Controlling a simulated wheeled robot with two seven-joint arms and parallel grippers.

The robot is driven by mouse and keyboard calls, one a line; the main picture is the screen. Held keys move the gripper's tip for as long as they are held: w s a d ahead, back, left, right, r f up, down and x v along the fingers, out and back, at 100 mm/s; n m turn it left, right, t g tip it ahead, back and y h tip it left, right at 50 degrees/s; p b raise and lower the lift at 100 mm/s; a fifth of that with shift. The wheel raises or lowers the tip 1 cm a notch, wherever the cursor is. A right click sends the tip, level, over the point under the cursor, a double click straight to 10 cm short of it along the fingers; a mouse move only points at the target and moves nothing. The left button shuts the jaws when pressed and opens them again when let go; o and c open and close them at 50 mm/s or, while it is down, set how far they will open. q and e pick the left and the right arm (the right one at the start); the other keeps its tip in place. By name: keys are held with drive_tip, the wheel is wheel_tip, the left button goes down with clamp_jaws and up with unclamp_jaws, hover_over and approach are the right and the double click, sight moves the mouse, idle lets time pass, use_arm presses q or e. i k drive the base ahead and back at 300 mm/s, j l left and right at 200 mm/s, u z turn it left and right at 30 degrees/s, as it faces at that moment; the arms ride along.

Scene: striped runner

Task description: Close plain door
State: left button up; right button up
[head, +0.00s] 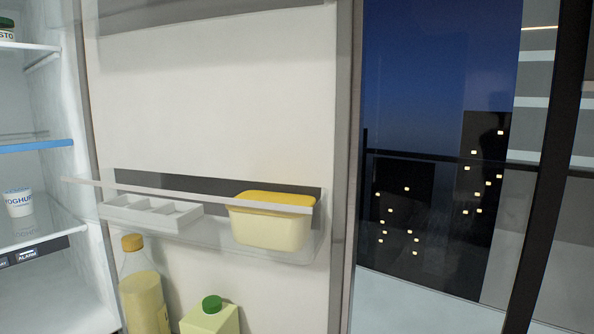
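An open fridge door (220,110) fills the middle of the head view, its white inner side facing me. Its grey outer edge (345,180) runs up the right side. A door shelf (190,192) on it holds a yellow-lidded tub (270,222) and a white divided tray (150,212). Below stand a bottle with an orange cap (142,290) and a carton with a green cap (211,316), cut off by the bottom edge. The fridge interior (40,180) opens at the left. Neither of my grippers is in view.
Inside the fridge, a yoghurt cup (18,202) stands on a glass shelf, and a jar (6,30) sits higher up. Right of the door is a large window (440,100) with dark frame bars and a night city outside.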

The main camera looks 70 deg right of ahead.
sight(207, 103)
drive_tip(key=k+l+u, duration=0.1)
drive_tip(key=k+l, duration=0.35)
drive_tip(key=l, duration=0.15)
drive_tip(key=k+l+u, duration=0.1)
drive_tip(key=k+l, duration=0.4)
drive_tip(key=l, duration=0.1)
